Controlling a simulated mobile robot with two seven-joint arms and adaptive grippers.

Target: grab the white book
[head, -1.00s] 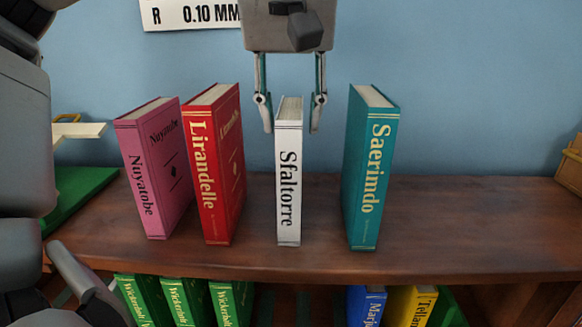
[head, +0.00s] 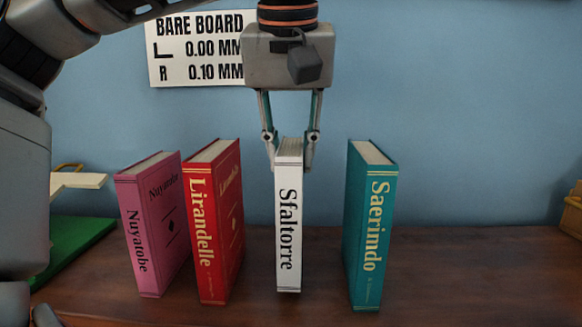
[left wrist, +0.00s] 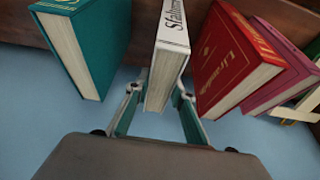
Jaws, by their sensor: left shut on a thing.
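The white book (head: 288,230), marked "Sfaltorre", is upright in the head view between the red and teal books, spine toward me. My left gripper (head: 290,168) comes down from above and is shut on its upper part, one finger on each side. The book's lower edge looks slightly above the shelf top. In the left wrist view the white book (left wrist: 170,50) sits between the fingers of the left gripper (left wrist: 158,95). My right gripper is not in view.
A red book (head: 213,225) and a pink book (head: 155,230) stand left of the white one, a teal book (head: 368,230) right. Gaps separate the white book from its neighbours. A sign (head: 198,48) hangs on the wall.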

